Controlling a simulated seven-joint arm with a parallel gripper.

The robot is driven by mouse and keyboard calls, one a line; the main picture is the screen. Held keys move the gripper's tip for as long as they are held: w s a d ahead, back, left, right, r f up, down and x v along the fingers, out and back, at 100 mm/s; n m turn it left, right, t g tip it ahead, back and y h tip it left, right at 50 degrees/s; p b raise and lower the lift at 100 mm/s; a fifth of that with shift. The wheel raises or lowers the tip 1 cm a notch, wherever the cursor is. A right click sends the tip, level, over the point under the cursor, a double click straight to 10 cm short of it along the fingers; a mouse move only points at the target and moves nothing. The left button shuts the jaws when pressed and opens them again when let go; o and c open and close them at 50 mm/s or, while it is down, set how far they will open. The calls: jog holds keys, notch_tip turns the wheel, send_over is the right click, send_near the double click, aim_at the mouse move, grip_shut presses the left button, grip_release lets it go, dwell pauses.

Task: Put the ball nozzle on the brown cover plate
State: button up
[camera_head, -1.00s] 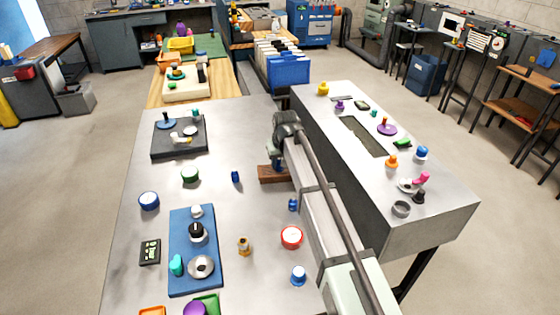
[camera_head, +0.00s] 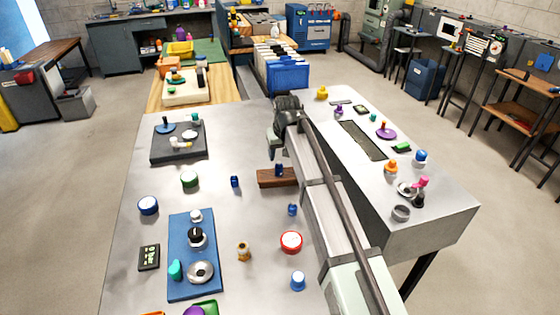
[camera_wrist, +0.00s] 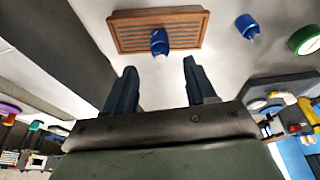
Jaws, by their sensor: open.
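The brown cover plate (camera_head: 268,178) lies on the grey table to the left of my arm. It is a slatted brown rectangle in the wrist view (camera_wrist: 185,36). A small blue nozzle with a pale tip, which I take for the ball nozzle (camera_head: 280,170), stands on the plate; in the wrist view it shows (camera_wrist: 160,42) near the plate's edge closest to my fingers. My gripper (camera_wrist: 159,80) is open and empty, with its fingers apart from the nozzle. In the head view my gripper is partly hidden by my wrist.
Similar blue pieces stand on the table, left of the plate (camera_head: 235,181) and in front of it (camera_head: 292,209). A red-and-white round cap (camera_head: 291,242) and a blue tray (camera_head: 190,285) with parts are nearer. A grey bench (camera_head: 450,215) with small parts stands right of my arm.

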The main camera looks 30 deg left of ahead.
jog(key=shift+v, duration=2.35)
